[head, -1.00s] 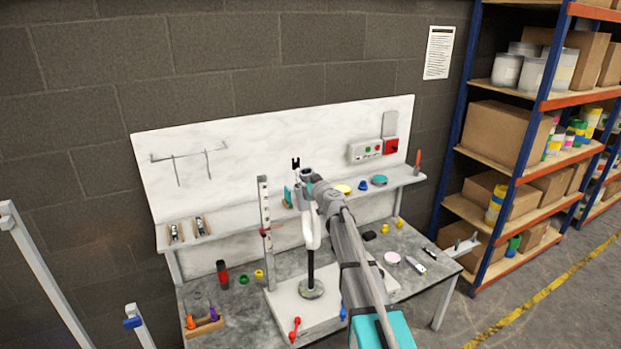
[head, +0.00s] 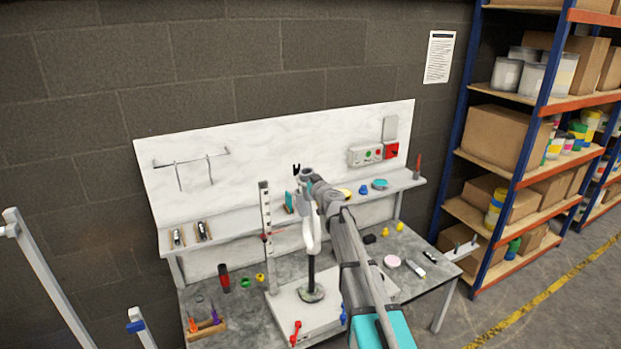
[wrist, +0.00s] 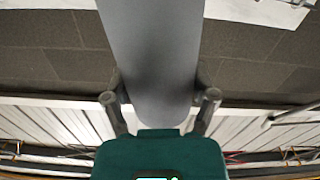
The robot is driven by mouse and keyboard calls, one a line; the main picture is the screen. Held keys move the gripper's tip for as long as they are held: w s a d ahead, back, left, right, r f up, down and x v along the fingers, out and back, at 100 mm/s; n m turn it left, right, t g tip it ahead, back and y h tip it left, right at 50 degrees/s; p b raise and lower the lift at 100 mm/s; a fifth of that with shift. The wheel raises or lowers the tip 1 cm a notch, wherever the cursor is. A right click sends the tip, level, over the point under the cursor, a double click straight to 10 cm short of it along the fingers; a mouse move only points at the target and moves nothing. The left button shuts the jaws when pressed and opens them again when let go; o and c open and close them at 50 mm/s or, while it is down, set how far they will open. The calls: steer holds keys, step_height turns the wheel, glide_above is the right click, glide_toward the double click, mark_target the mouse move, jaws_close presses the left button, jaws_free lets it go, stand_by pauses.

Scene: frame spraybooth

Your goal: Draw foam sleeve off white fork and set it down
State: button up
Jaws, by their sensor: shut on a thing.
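In the wrist view my gripper (wrist: 160,97) is shut on a smooth grey tube, which I take to be the foam sleeve (wrist: 155,50). One finger lies on each side of it, and its rounded end shows between them. In the head view the white fork (head: 312,235) is upright over a black post with a round base, on a pale board on the bench. The end of my arm is just above and beside it. The fingers are too small to make out there. I cannot tell how much of the fork the sleeve still covers.
A white upright scale (head: 265,215) stands close left of the fork. Behind is a narrow shelf (head: 232,236) with small items. A red-handled clamp (head: 296,330) is at the board's front. A pink disc (head: 392,261) lies on the bench's right. Some bare grey benchtop shows around these.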

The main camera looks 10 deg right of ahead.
steer(key=shift+r+p, duration=0.5)
steer(key=shift+r, duration=0.15)
steer(key=shift+a+r+p, duration=0.15)
steer(key=shift+r+p, duration=0.7)
steer(key=shift+a+r+p, duration=0.1)
steer(key=shift+r+p, duration=0.75)
steer(key=shift+r+p, duration=0.35)
steer(key=shift+r+p, duration=0.35)
steer(key=shift+r+p, duration=0.35)
steer(key=shift+r+p, duration=1)
steer(key=shift+r+p, duration=0.35)
steer(key=shift+p, duration=0.05)
steer(key=shift+r+p, duration=1.4)
